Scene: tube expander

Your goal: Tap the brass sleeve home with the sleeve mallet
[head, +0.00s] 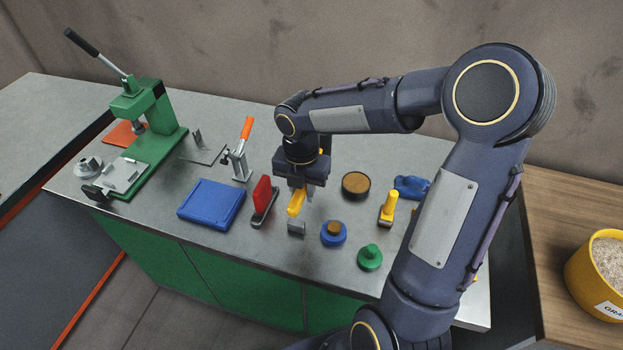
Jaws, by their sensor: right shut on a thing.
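My right gripper (301,196) points down over the middle of the bench. It is shut on a yellow handle, which I take to be the sleeve mallet (296,206). A small grey block (296,228) shows at the lower end of the handle; it looks like the mallet's head, just above or touching the bench. To its right stands a round blue holder (333,239) with a brownish top (334,226), possibly the brass sleeve. The mallet is beside this holder, not over it. My left gripper is not in view.
A green lever press (150,120) stands at the left. A blue tray (211,204), a red-handled tool (262,196) and an orange-handled clamp (240,155) lie left of the gripper. A dark round tin (356,184), yellow-handled tool (388,208) and green knob (370,257) stand right.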

